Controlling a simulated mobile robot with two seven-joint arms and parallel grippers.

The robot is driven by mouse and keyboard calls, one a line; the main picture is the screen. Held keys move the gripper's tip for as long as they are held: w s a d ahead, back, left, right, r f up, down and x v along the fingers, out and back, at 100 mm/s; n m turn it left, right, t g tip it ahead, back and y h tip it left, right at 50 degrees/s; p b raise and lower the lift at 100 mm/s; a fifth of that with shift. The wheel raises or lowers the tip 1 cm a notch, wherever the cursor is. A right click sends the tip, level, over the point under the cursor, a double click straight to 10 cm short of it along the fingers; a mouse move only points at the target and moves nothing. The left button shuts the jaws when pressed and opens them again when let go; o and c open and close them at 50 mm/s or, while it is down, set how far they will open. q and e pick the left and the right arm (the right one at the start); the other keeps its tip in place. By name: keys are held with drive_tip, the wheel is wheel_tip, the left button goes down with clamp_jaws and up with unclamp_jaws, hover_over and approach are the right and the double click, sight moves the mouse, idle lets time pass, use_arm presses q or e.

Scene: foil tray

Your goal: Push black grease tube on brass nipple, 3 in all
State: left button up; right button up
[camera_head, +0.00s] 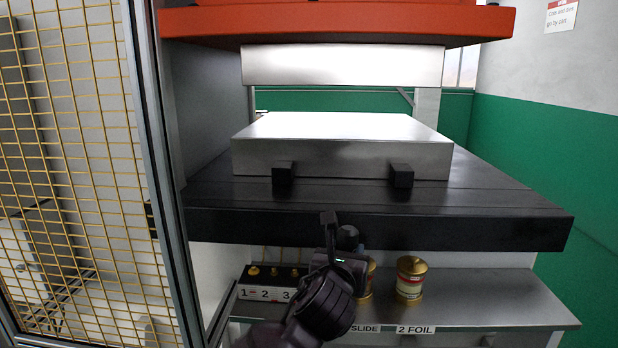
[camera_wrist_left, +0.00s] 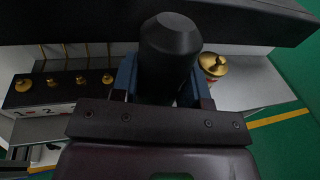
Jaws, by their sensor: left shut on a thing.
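My left gripper (camera_head: 346,250) is in front of the lower shelf. It is shut on a black cylindrical thing with a tapered end, which looks like the black grease tube (camera_wrist_left: 170,48); its end also shows in the head view (camera_head: 347,237). Several brass nipples (camera_wrist_left: 50,82) stand in a row on a black block with a white label strip, left of the gripper. The block's nipples show in the head view too (camera_head: 274,271), above the numbers 1, 2 and 3. The tube is apart from them in both views. My right gripper is not in view.
A brass cup (camera_head: 410,279) stands on the grey shelf (camera_head: 500,298) right of the gripper; another is partly hidden behind it. The black press bed (camera_head: 400,228) overhangs the shelf. A yellow mesh guard (camera_head: 80,140) closes off the left. The shelf's right end is clear.

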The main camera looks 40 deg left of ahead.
use_arm(q)
drive_tip(key=w+a+r+n+g+y+p, duration=0.3)
drive_tip(key=w+a+r+n+y+p, duration=0.2)
drive_tip(key=a+r, duration=0.5)
drive_tip(key=y+p, duration=0.2)
drive_tip(key=p, duration=0.1)
drive_tip(key=shift+a+r+n+g+y, duration=0.2)
drive_tip(key=shift+r+n+g+y, duration=0.1)
drive_tip(key=shift+r+g, duration=0.1)
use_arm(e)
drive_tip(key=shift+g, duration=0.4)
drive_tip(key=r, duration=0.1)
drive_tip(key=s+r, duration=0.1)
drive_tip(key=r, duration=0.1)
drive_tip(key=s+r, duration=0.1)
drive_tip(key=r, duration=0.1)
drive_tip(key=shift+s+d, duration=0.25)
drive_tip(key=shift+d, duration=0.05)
use_arm(q)
wheel_tip(320, 180, down, 6)
drive_tip(key=b, duration=0.4)
drive_tip(key=shift+r+b, duration=0.25)
drive_tip(key=shift+b, duration=0.1)
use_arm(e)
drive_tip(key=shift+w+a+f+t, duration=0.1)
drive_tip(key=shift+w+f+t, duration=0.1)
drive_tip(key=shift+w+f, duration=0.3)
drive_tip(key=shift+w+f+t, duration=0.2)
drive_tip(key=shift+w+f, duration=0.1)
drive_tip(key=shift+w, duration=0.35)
